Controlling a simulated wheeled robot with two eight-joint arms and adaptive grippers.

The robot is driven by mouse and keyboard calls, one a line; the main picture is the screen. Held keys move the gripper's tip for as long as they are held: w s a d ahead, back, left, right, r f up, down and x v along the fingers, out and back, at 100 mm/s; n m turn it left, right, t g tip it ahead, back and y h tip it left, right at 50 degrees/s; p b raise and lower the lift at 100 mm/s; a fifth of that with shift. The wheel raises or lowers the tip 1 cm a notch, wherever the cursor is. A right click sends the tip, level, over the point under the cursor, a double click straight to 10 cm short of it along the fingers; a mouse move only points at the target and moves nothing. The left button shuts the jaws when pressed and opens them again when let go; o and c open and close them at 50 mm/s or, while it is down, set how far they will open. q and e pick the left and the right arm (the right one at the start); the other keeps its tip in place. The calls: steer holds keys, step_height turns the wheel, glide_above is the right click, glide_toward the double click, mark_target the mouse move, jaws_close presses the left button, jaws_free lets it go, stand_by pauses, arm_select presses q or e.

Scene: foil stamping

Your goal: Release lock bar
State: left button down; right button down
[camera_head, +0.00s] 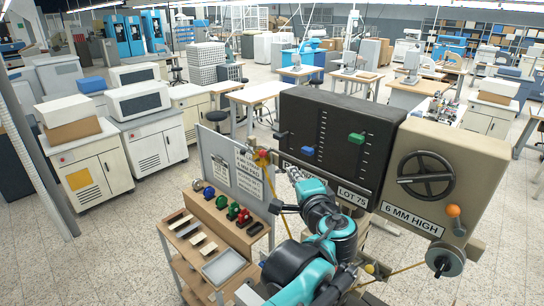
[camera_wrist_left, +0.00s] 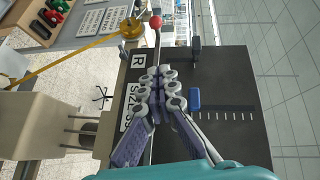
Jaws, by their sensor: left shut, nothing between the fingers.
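A thin bar with a red ball end (camera_head: 263,153) sits at the left edge of the black panel (camera_head: 322,116). I take it for the lock bar, but no label on it can be read. In the left wrist view the red ball (camera_wrist_left: 155,22) is ahead of the fingertips, and the bar runs back toward them. My left gripper (camera_head: 293,173) is in front of the panel's lower left part. In the left wrist view its fingers (camera_wrist_left: 166,74) are shut and empty. Whether they touch the bar is unclear. My right gripper is out of view.
The panel has a blue slider (camera_head: 307,151) and a green slider (camera_head: 357,138). A beige box with a black handwheel (camera_head: 426,176) and an orange-knobbed lever (camera_head: 454,212) stands right. A wooden cart (camera_head: 222,226) with colored pieces and a grey sign board are left.

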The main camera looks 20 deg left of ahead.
mark_target(261, 153)
arm_select(q)
steer(key=s+a+p+x, duration=0.1)
steer(key=a+p+x, duration=0.1)
steer(key=x, duration=1.1)
steer(key=shift+s+p, duration=0.4)
steer(key=shift+p, duration=0.25)
steer(key=shift+f, duration=0.15)
steer(key=shift+a, duration=0.1)
steer(key=shift+w+a+b, duration=0.25)
steer(key=shift+w+a, duration=0.1)
steer(key=shift+a, duration=0.6)
steer(key=shift+w+a+b, duration=0.2)
steer(key=shift+w+a, duration=0.1)
steer(key=shift+a, duration=0.65)
